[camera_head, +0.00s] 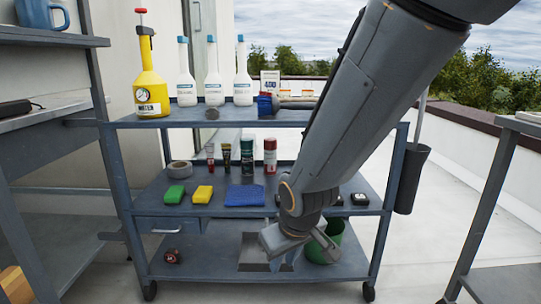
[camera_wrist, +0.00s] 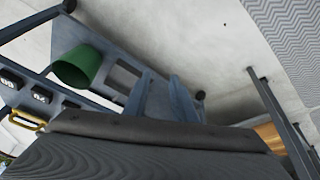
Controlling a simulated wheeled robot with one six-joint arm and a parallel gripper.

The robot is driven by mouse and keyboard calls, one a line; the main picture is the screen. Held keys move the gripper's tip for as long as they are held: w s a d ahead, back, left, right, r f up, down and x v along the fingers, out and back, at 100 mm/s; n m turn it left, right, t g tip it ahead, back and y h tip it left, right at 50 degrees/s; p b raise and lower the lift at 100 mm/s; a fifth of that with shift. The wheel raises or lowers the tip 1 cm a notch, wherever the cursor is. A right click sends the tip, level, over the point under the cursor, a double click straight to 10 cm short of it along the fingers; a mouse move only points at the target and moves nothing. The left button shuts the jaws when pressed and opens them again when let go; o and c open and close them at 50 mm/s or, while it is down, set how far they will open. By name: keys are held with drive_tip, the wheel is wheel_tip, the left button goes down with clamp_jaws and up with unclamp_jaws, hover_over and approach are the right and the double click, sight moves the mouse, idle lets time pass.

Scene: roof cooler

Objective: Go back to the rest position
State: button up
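My gripper (camera_head: 279,262) hangs low in front of the cart, by its bottom shelf in the head view. In the wrist view its two blue-grey fingers (camera_wrist: 161,100) stand apart with nothing between them. The gripper is open and empty. My arm reaches down from the upper right and hides part of the cart's right side.
The blue-grey cart (camera_head: 140,225) carries a yellow sprayer (camera_head: 150,85), white bottles (camera_head: 214,80), cans and sponges. A green bucket (camera_head: 325,240) stands on its bottom shelf, close to my gripper. Benches stand left (camera_head: 45,125) and right (camera_head: 490,205). Floor between cart and right bench is clear.

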drive_tip(key=s+a+r+g, duration=0.2)
drive_tip(key=s+r, duration=0.1)
drive_tip(key=s, duration=0.7)
drive_tip(key=s+a+r+g, duration=0.2)
drive_tip(key=s+r, duration=0.2)
drive_tip(key=s, duration=0.6)
drive_tip(key=d+r+m+p, duration=0.3)
drive_tip(key=d+r+p, duration=0.7)
drive_tip(key=p, duration=0.6)
drive_tip(key=d+r+m+h+p, duration=0.1)
drive_tip(key=d+r+m+p, duration=0.2)
drive_tip(key=d+r+p, duration=0.7)
wheel_tip(320, 180, up, 5)
drive_tip(key=p, duration=0.7)
drive_tip(key=shift+s+d, duration=0.2)
